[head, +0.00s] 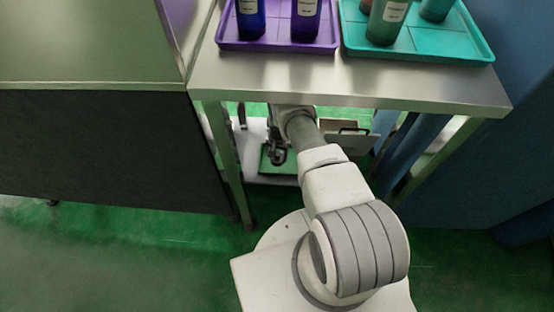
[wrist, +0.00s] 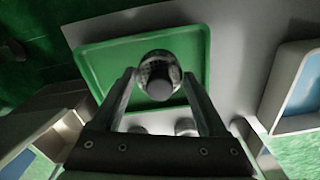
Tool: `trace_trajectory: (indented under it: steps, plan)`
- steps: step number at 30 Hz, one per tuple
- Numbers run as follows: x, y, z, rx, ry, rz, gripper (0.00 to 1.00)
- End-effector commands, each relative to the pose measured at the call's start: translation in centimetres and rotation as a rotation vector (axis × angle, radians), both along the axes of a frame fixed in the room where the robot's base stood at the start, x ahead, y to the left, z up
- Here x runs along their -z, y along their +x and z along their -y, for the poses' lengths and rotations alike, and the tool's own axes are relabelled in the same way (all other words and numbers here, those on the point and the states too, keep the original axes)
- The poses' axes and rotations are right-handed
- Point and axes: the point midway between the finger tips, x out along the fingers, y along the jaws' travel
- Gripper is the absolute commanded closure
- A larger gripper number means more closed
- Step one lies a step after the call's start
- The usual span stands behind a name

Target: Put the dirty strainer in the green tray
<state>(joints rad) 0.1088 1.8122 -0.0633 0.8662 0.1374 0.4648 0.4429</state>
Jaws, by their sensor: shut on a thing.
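The strainer (wrist: 158,70), a round dark metallic piece with a grey end facing the camera, is between the two fingers of my gripper (wrist: 159,76) in the wrist view. The gripper is shut on it. The green tray (wrist: 105,62) lies behind and below the strainer in that view, and the strainer overlaps its near part in the picture. I cannot tell whether the strainer touches the tray. In the head view my gripper (head: 276,152) is under the metal table, over the green tray (head: 266,165), which the arm and gripper partly hide.
The metal tabletop (head: 345,82) is above my arm, with its legs on both sides. A purple tray (head: 278,46) and a teal tray (head: 440,52) with bottles stand on top. A tray with a blue inside (wrist: 300,90) is at right in the wrist view.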

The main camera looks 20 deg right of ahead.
Motion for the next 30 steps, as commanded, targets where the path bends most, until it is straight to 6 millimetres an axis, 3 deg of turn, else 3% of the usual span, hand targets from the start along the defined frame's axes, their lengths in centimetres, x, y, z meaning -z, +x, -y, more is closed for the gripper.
trace_trajectory:
  steps: [3, 6, 19, 20, 23, 30]
  plan:
    - [2.5, -0.1, 0.0, -0.001, 0.0, -0.002, 0.96]
    - [3.5, 0.0, 0.0, -0.001, 0.0, -0.001, 0.96]
    - [3.9, 0.0, 0.0, -0.001, 0.0, -0.001, 0.96]
    - [3.9, 0.0, 0.0, 0.0, 0.0, -0.001, 0.19]
    - [3.9, 0.0, 0.0, 0.0, 0.0, -0.001, 0.01]
    - [3.8, 0.0, 0.0, 0.0, 0.0, -0.001, 0.0]
